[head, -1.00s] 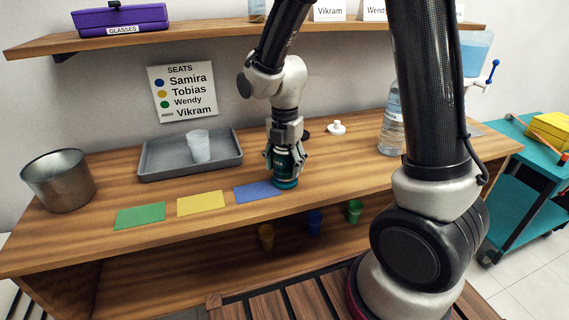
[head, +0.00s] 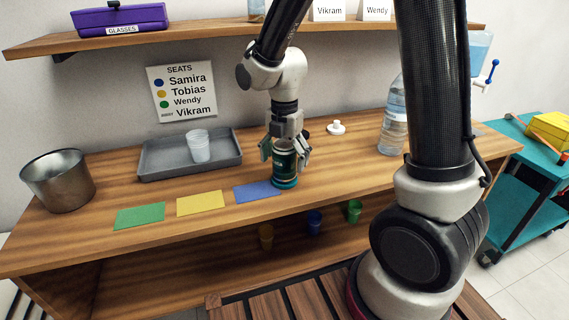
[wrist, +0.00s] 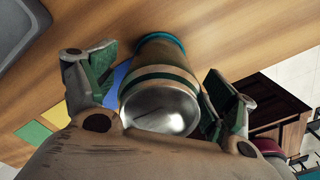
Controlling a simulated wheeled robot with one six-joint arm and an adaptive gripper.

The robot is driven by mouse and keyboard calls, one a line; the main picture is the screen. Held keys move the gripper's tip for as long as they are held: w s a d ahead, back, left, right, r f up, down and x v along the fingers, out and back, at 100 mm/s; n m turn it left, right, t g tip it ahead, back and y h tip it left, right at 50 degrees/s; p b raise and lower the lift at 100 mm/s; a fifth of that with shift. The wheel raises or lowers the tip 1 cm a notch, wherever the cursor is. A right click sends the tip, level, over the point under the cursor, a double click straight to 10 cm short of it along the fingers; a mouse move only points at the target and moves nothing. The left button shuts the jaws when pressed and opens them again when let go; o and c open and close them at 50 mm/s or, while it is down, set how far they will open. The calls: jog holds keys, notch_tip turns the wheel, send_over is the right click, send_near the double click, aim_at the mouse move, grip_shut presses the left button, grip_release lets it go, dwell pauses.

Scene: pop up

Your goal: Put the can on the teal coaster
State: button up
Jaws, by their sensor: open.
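The dark green can (head: 285,160) with a pale band stands upright on the teal coaster (head: 287,184) near the front of the wooden counter. The can also shows in the wrist view (wrist: 161,88), its silver top facing the camera, with a teal rim of the coaster (wrist: 163,38) at its far end. My gripper (head: 285,150) is open around the can's upper part. In the wrist view its two fingers stand on either side of the can, with a gap visible on the left side; on the right the gap is small.
Blue (head: 257,191), yellow (head: 201,203) and green (head: 140,215) mats lie left of the can. Behind stands a grey tray (head: 228,162) with a clear cup (head: 198,146). A metal bucket (head: 58,180) is far left, a water bottle (head: 393,122) right. Counter between can and bottle is clear.

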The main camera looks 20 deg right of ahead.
notch_tip(320, 180, up, 10)
jog(key=shift+r, duration=0.1)
jog(key=shift+s+d+r+m, duration=0.15)
jog(key=shift+d+r+m, duration=0.1)
jog(key=shift+r+m, duration=0.05)
jog(key=s+d+r+m+t, duration=0.2)
jog(key=s+d+m, duration=0.5)
jog(key=m, duration=0.6)
jog(key=s+d+r+m+t, duration=0.2)
jog(key=s+d+r+m, duration=0.3)
jog(key=s+m, duration=0.6)
jog(key=shift+s+d+m, duration=0.35)
jog(key=shift+d+m, duration=0.75)
jog(key=shift+d, duration=0.1)
